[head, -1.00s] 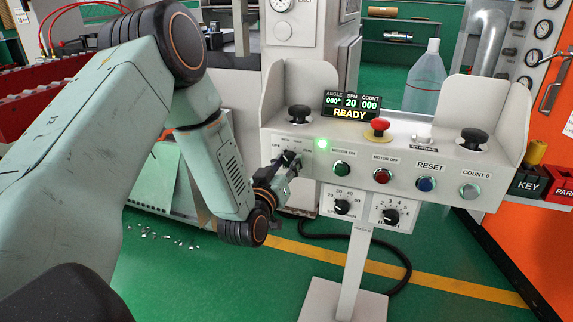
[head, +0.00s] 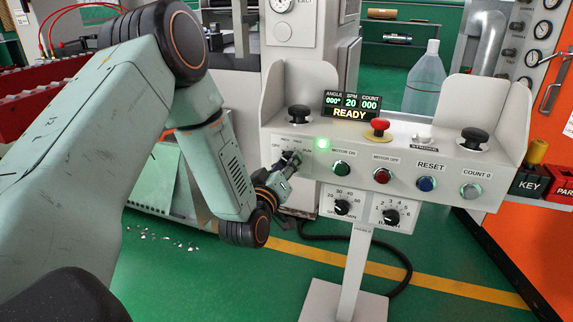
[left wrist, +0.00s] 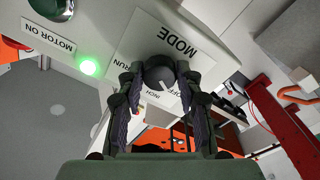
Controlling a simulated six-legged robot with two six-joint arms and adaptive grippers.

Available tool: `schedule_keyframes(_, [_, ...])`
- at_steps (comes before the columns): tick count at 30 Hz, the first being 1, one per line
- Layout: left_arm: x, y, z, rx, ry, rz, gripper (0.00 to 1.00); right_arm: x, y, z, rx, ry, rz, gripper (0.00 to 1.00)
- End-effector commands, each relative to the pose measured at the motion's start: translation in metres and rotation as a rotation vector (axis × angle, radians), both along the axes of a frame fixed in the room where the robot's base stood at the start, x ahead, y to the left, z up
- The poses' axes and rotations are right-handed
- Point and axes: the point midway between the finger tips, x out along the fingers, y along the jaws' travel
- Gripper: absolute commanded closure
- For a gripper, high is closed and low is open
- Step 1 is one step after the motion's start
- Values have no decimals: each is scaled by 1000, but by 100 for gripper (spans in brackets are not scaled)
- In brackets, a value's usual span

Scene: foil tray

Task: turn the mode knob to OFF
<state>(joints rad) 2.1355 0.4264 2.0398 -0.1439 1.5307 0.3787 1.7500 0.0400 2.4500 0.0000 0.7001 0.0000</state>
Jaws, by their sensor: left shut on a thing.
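The mode knob (left wrist: 159,72) is black and round, on a white plate (left wrist: 183,50) lettered MODE, RUN, INCH and OFF. In the left wrist view its white mark (left wrist: 167,87) points toward the gap between INCH and OFF, close to OFF. My left gripper (left wrist: 158,78) is shut on the knob, one finger on each side. In the head view the left gripper (head: 289,160) reaches the left end of the panel's front and mostly hides the knob. My right gripper is in neither view.
The white control panel (head: 400,150) has a lit green lamp (head: 323,144) beside the knob plate. The MOTOR ON button (head: 342,168) and a black palm button (head: 299,117) are near. Its left side wall (head: 284,95) rises behind. A display (head: 351,106) reads READY.

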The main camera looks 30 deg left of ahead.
Motion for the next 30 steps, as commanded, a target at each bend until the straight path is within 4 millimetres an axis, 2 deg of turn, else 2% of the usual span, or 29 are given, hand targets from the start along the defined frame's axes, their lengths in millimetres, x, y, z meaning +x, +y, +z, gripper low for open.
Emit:
schedule_keyframes(5, [-1,-1,-2,-2,7,-2,96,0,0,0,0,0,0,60])
schedule_keyframes(6, [-1,-1,-2,-2,7,-2,62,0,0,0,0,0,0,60])
schedule_keyframes(13, [-1,-1,-1,-1,3,-1,43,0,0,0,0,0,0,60])
schedule_keyframes(23, [-1,0,-1,1,2,-1,42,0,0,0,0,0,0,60])
schedule_keyframes(26, [-9,-2,-1,0,2,0,42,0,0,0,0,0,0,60])
schedule_keyframes(30, [-31,-7,-3,-3,6,0,42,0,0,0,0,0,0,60])
